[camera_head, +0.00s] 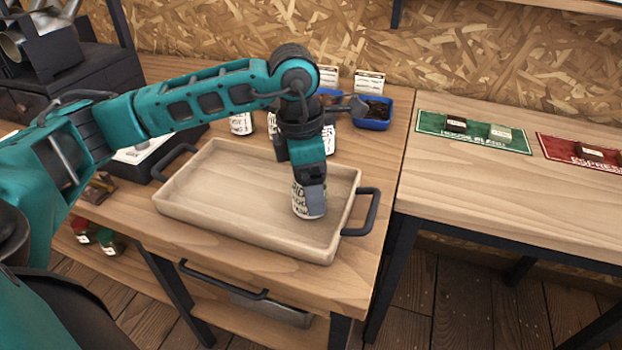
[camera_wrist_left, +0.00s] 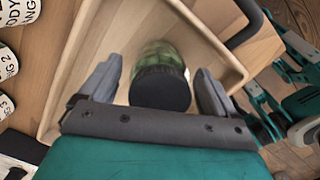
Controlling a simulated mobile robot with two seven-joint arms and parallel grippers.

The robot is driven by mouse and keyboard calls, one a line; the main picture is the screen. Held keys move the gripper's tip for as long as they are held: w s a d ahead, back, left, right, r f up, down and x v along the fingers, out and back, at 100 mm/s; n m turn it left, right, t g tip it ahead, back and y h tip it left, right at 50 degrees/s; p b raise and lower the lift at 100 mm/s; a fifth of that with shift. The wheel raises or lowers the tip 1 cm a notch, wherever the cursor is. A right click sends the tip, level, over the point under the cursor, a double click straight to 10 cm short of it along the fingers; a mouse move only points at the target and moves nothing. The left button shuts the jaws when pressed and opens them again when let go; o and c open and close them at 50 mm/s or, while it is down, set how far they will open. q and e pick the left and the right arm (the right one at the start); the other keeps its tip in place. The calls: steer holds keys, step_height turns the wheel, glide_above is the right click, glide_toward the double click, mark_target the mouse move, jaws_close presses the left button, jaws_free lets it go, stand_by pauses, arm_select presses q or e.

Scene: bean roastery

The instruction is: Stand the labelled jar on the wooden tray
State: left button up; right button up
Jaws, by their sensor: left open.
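The labelled jar (camera_head: 299,207) stands upright at the right end of the wooden tray (camera_head: 215,215), on its floor as far as I can tell. Its white label with black letters is partly covered by my left gripper (camera_head: 312,200). In the left wrist view the jar (camera_wrist_left: 160,88) shows a dark round lid and greenish glass, between the two fingers. The fingers are spread, one on each side, with a small gap visible to the lid. The tray's pale rim (camera_wrist_left: 85,45) also shows there.
More labelled jars (camera_head: 240,124) stand behind the tray. A blue bin (camera_head: 373,118) with dark contents and a scoop sits at the back. The tray's black handle (camera_head: 362,213) is just right of the jar. Green (camera_head: 470,140) and red mats lie on the right table. The tray's left part is empty.

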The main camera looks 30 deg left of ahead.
arm_select(q)
steer(key=r, duration=0.3)
steer(key=r+p, duration=0.1)
steer(key=r, duration=0.3)
steer(key=a+r, duration=0.1)
steer(key=r, duration=0.3)
steer(key=shift+s+r+p, duration=0.25)
steer(key=shift+s+p, duration=0.05)
steer(key=shift+s, duration=0.1)
steer(key=shift+r, duration=0.35)
arm_select(e)
steer(key=shift+s+d+r, duration=0.25)
steer(key=shift+d+r, duration=0.1)
steer(key=shift+d, duration=0.1)
arm_select(q)
steer(key=shift+s, duration=0.1)
arm_select(e)
steer(key=shift+a+r, duration=0.1)
